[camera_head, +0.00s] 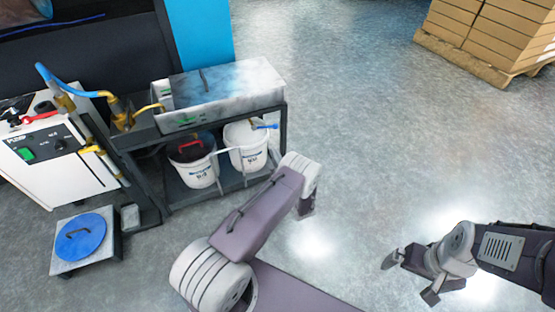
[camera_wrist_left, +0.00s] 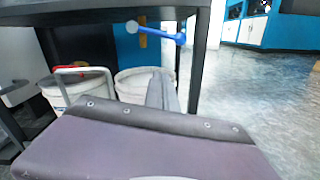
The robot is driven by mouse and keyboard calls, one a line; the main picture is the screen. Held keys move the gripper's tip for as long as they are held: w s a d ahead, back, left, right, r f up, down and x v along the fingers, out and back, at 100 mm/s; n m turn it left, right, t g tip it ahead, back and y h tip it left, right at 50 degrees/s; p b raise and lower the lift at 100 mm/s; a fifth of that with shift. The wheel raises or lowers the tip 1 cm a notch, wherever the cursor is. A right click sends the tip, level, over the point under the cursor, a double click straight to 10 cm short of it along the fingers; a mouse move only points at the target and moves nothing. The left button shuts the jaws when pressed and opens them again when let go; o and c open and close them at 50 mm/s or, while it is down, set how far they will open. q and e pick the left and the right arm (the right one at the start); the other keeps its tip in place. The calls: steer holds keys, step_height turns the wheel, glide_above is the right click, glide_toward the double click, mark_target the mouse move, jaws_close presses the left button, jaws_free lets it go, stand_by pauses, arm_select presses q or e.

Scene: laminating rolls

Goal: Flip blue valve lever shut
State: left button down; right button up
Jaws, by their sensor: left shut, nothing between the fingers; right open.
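The blue valve lever (camera_head: 265,127) sits on a small brass valve under the tank shelf, above the right white bucket. In the left wrist view the blue lever (camera_wrist_left: 163,34) lies nearly level, sloping slightly down to the right, beside the brass body (camera_wrist_left: 142,38). My left gripper (camera_wrist_left: 164,88) is shut and empty, pointing toward the right bucket, below and apart from the lever. In the head view its fingers are hard to make out beyond my forearm. My right gripper (camera_head: 409,278) is open and empty over the floor at lower right.
Two white buckets (camera_head: 248,160) stand on the lower shelf, the left one with a red handle. Dark frame posts (camera_wrist_left: 200,60) flank the valve. A grey tank (camera_head: 225,92) rests above. A white machine (camera_head: 62,165) stands left.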

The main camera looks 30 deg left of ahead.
mark_target(265, 127)
arm_select(q)
steer(key=w+a+r+b, duration=0.4)
steer(key=w, duration=0.1)
steer(key=shift+a, duration=0.15)
arm_select(e)
step_height(265, 127, down, 5)
arm_select(q)
steer(key=shift+w+d+r+n+p, duration=0.15)
steer(key=shift+r+n+p, duration=0.25)
steer(key=shift+r+p, duration=0.05)
steer(key=shift+w+d+r+n+p, duration=0.1)
steer(key=shift+r+n+p, duration=0.3)
steer(key=shift+p, duration=0.05)
arm_select(e)
steer(key=shift+w+r, duration=0.1)
steer(key=shift+r, duration=0.8)
